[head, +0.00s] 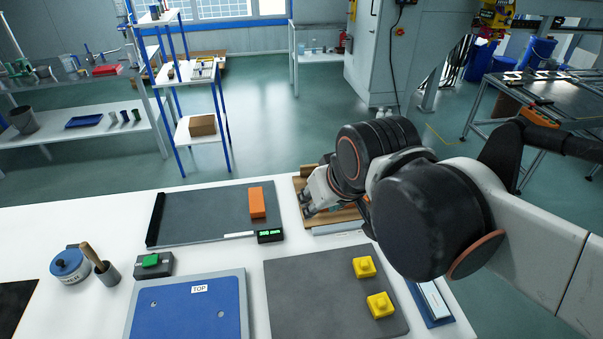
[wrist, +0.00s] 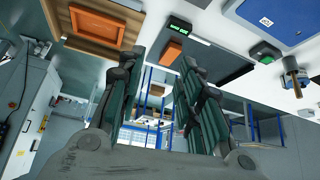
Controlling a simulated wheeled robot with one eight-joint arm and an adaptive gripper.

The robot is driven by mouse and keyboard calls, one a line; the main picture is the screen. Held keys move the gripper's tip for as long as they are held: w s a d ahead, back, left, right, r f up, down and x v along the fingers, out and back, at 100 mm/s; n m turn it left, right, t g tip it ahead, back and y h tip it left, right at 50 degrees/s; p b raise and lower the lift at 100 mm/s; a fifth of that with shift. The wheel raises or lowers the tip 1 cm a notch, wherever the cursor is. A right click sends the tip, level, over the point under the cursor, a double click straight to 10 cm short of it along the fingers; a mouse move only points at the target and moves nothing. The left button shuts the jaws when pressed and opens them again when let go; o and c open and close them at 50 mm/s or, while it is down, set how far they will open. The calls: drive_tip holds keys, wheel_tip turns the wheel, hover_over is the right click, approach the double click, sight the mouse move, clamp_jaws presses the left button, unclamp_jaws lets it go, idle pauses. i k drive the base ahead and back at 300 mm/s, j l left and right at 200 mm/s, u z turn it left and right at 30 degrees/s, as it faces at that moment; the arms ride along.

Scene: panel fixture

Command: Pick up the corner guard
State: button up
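I cannot tell for sure which thing is the corner guard. Two yellow blocky pieces with raised tops, a far one (head: 364,267) and a near one (head: 379,305), sit on the grey mat (head: 300,300) at front centre. An orange block (head: 257,203) lies on the dark board; it also shows in the wrist view (wrist: 172,49). A wooden tray (head: 300,184) is partly hidden behind my gripper (head: 306,204); the wrist view shows an orange piece (wrist: 98,24) inside it. My gripper is over the tray's left part, its fingers (wrist: 158,72) apart with nothing between them.

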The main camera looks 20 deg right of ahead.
sight(364, 266)
drive_tip(key=z, duration=0.65)
drive_tip(key=k+j+z, duration=0.35)
